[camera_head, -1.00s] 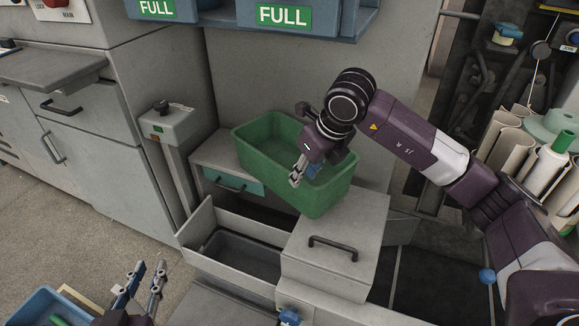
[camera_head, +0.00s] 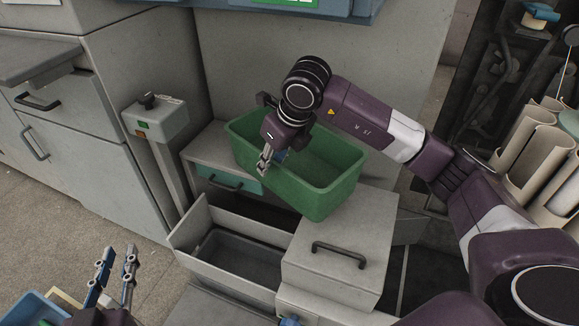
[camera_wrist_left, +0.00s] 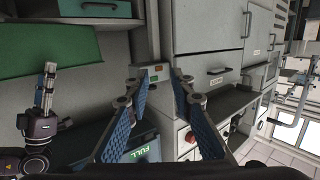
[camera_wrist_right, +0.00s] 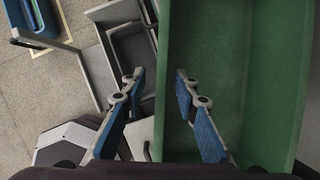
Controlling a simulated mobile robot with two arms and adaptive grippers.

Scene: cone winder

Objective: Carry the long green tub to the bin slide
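The long green tub (camera_head: 335,190) sits slightly askew on a grey cabinet top in the head view. It looks empty; my right arm hides part of it. My right gripper (camera_head: 264,165) points down at the tub's near-left long wall. In the right wrist view its fingers (camera_wrist_right: 156,78) are spread, with the tub's rim (camera_wrist_right: 165,60) between them; contact cannot be told. The tub also shows in the left wrist view (camera_wrist_left: 50,50). My left gripper (camera_head: 118,255) is open and empty at the lower left, away from the tub. I cannot clearly identify the bin slide.
A grey open-topped tray (camera_head: 225,255) with a dark bin lies in front of the tub. Beside it is a grey box with a black handle (camera_head: 340,252). A control post (camera_head: 155,120) stands left of the tub. A blue bin (camera_head: 30,308) is at lower left. Paper cones (camera_head: 540,160) stand right.

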